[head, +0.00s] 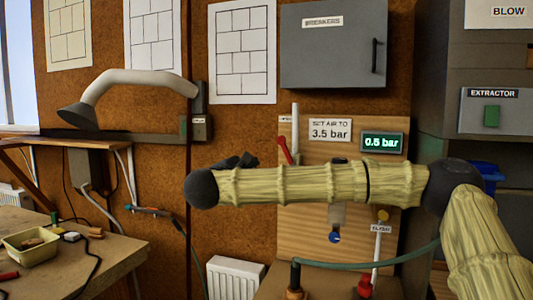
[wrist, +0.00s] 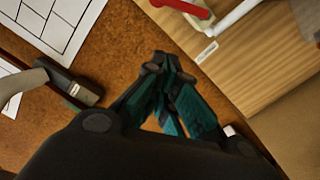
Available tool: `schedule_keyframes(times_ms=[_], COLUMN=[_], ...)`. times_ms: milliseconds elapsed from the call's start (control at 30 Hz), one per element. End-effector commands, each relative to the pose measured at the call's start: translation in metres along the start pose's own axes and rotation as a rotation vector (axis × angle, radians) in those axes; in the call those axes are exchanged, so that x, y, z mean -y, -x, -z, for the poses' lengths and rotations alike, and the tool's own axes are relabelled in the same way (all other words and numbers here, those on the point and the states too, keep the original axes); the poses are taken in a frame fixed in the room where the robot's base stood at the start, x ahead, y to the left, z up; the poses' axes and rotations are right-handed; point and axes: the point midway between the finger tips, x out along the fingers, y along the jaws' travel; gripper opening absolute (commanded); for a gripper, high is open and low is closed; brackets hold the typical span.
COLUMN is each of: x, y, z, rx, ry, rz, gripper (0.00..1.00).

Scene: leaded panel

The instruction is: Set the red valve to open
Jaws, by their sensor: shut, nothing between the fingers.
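The red valve (head: 284,150) has a tilted red lever beside a white upright pipe, at the upper left of a wooden board in the head view. In the wrist view its red handle (wrist: 186,8) shows at the top edge, partly cut off. My gripper (wrist: 165,68) is shut and empty, its dark green fingers together, below and left of the handle in that picture and apart from it. In the head view my gripper (head: 236,160) is a dark shape mostly hidden behind my arm, left of the valve. A sign reads "SET AIR TO 3.5 bar" (head: 330,130); the display (head: 382,142) reads 0.5 bar.
My arm crosses in front of the wooden board (head: 295,230). A grey breaker box (head: 334,45) hangs above. A red-based fitting (head: 364,286) and a green hose (head: 390,261) are below. A bench (head: 110,258) with a tray stands left.

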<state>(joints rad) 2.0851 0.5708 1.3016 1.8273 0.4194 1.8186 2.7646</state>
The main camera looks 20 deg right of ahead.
Motion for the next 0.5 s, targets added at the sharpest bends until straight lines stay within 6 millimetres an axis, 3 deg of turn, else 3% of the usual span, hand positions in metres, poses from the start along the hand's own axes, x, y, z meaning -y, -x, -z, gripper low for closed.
schedule_keyframes(times_ms=[167,500], x=[-0.002,-0.003], y=[-0.015,-0.069], z=[-0.002,-0.002], rx=[0.004,0.003], ry=[-0.007,-0.004], rz=[0.002,0.002], gripper=[0.0,0.0])
